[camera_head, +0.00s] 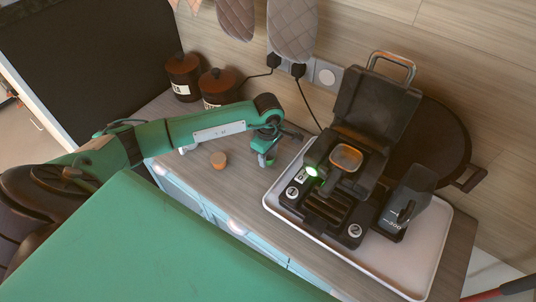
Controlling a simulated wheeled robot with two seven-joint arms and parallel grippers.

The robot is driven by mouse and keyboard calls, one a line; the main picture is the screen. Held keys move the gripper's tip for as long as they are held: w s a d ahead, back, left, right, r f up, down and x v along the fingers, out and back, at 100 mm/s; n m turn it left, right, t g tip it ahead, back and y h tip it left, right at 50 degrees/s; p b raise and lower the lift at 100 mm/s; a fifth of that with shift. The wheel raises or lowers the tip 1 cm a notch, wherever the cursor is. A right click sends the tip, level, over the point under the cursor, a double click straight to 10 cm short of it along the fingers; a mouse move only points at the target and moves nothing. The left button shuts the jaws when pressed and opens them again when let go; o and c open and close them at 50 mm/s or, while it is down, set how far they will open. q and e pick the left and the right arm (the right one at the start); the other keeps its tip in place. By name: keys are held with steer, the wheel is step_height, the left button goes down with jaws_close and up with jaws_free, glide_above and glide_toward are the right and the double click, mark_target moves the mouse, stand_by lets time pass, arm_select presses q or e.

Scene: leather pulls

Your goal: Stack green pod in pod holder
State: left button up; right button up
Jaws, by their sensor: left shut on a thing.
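My left gripper (266,148) is shut on the small green pod (269,161), low at the back of the counter and left of the white tray. The fingers partly hide the pod, and I cannot tell if it touches the counter. A black coffee machine (294,193) stands on the tray with its lid (378,105) raised. A square metal-rimmed holder (346,157) shows in the open machine, to the right of my gripper. I cannot tell for certain whether it is the pod holder. My right gripper is out of view.
Two dark canisters (183,78) stand at the back left. A white tray (402,275) carries the machine and a dark jug (408,203). A dark round pan (440,140) stands behind. Cords hang from the wall.

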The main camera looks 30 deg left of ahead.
arm_select(q)
steer(key=shift+f, duration=0.6)
steer(key=shift+f, duration=0.15)
steer(key=o, duration=0.9)
